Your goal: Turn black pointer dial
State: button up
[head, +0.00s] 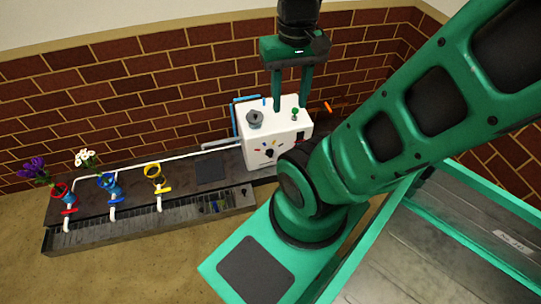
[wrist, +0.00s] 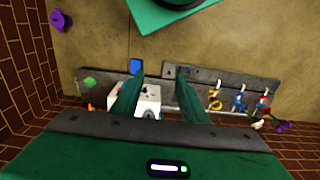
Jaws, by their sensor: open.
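The black pointer dial (head: 269,153) is on the front face of a white box (head: 253,140), with small coloured marks around it. My gripper (head: 290,106) is open and empty, its two green fingers pointing down above the top of the box. The dial is lower than the fingertips, and nothing is between the fingers. In the wrist view the white box (wrist: 149,105) shows between and beyond my fingers (wrist: 157,82); the dial is too small there to make out clearly.
Red, blue and yellow (head: 153,171) rings with taps line the dark bench at left, with purple flowers (head: 33,168) and white flowers (head: 86,158). A brick wall (head: 120,95) stands behind.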

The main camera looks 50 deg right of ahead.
jog(key=w+d+f+h, duration=0.1)
jog(key=w+d+f, duration=0.35)
jog(key=w, duration=0.45)
jog(key=t+h, duration=0.1)
jog(key=t, duration=0.1)
send_over(271, 155)
jog(key=a, duration=0.3)
notch_tip(271, 155, down, 34)
jog(key=shift+t, duration=0.9)
jog(key=d+f, duration=0.1)
jog(key=f, duration=0.9)
jog(key=d+f, duration=0.1)
jog(key=f, duration=2)
jog(key=shift+s+d+f, duration=0.1)
jog(key=shift+s+d, duration=0.05)
jog(key=shift+d, duration=0.25)
